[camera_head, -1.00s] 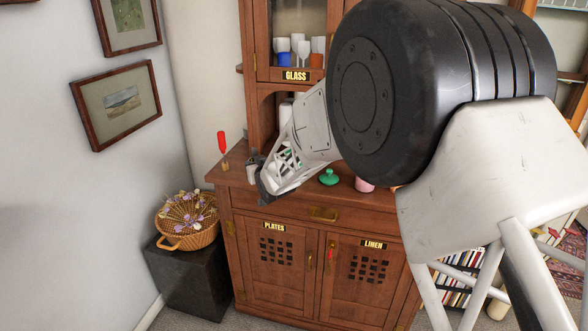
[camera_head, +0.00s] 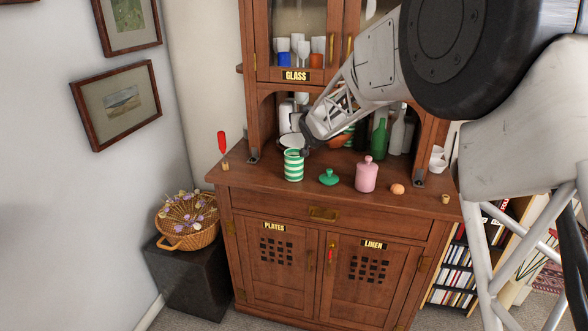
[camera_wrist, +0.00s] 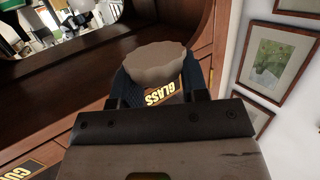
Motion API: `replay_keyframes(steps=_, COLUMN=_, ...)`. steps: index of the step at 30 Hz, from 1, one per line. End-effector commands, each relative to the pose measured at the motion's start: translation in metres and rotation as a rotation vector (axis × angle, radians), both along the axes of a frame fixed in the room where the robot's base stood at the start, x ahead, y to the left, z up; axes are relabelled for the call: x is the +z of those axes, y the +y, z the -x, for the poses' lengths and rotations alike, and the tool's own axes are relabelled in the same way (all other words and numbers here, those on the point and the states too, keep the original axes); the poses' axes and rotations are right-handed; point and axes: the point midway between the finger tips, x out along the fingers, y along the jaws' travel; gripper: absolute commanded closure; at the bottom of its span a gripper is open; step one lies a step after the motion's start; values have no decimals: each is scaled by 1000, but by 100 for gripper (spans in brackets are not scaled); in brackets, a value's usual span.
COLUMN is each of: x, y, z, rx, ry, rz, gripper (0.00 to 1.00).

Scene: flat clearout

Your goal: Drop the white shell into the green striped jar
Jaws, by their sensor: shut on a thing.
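The white shell (camera_wrist: 160,62), pale with a scalloped edge, is clamped between the two dark fingers of my gripper (camera_wrist: 160,84) in the wrist view. In the head view the shell (camera_head: 290,141) shows beside my gripper (camera_head: 304,148), just above and behind the rim of the green striped jar (camera_head: 293,166) as seen. The jar stands upright on the cabinet counter, and the shell looks clear of it; the exact gap in depth cannot be told. A green knobbed lid (camera_head: 329,177) lies on the counter right of the jar.
A pink bottle (camera_head: 366,173) and an orange-brown round thing (camera_head: 397,189) stand on the counter to the right. A green bottle (camera_head: 379,139) stands behind. The cabinet's upper part (camera_head: 297,76) overhangs the back.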

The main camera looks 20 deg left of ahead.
Motion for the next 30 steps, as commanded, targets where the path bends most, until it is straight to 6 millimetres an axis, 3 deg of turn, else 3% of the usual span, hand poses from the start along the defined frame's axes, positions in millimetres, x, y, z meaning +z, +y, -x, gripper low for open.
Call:
replay_keyframes(steps=14, x=-5, y=0, z=0, rx=1, ry=0, rz=1, gripper=82)
replay_keyframes(steps=30, x=-47, y=1, z=0, rx=1, ry=-1, rz=0, gripper=82)
